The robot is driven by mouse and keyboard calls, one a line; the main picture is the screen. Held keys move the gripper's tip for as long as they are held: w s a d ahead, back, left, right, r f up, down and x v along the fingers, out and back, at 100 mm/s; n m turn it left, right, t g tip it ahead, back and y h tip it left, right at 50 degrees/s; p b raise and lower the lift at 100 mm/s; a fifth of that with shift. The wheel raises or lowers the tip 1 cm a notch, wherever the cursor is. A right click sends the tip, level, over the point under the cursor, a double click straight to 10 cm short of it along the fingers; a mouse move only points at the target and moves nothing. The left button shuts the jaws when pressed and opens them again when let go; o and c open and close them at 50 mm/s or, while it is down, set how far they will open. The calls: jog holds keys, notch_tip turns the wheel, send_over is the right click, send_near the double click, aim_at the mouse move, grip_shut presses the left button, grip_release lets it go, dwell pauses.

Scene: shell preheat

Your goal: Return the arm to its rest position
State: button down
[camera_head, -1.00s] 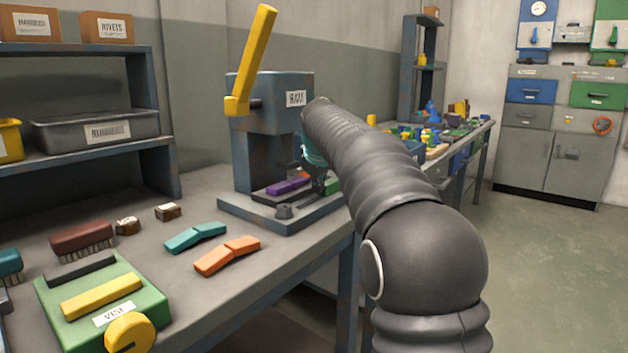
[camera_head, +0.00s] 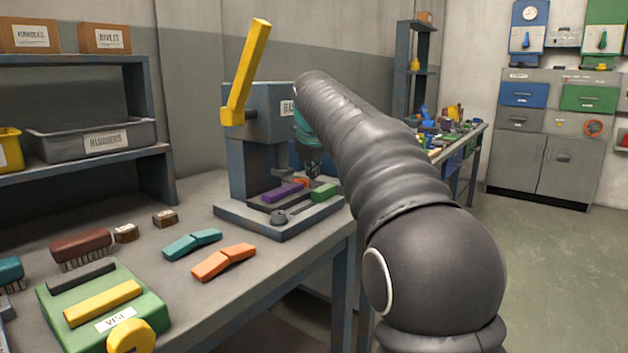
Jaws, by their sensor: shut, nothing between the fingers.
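My arm (camera_head: 380,160) reaches from the lower right toward the ram press (camera_head: 255,125). My gripper (camera_head: 313,172) is small and partly shaded under the arm's end. It is shut and empty, just above the right part of the press base. On the base, a purple piece (camera_head: 284,192), an orange piece (camera_head: 300,182) and a green piece (camera_head: 325,192) lie below it. The arm hides part of the press and its label.
The press's yellow lever (camera_head: 248,75) stands raised. On the bench are a teal piece (camera_head: 192,244), an orange bent piece (camera_head: 224,262), a brown brush (camera_head: 80,246) and a green vise (camera_head: 100,300). A shelf (camera_head: 80,165) stands at left. The floor at right is clear.

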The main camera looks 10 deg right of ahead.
jog(key=s+f+m, duration=0.2)
jog(key=s+f, duration=0.1)
jog(key=s, duration=0.8)
jog(key=s+f+m, duration=0.1)
jog(key=s+f, duration=0.2)
jog(key=s, duration=0.8)
jog(key=s+a+f+m+g+y, duration=0.1)
jog(key=s+f+m, duration=0.2)
jog(key=s+f, duration=1.3)
jog(key=s, duration=0.3)
jog(key=shift+s+f+m+g, duration=0.2)
jog(key=shift+m+g, duration=0.1)
jog(key=shift+m, duration=0.1)
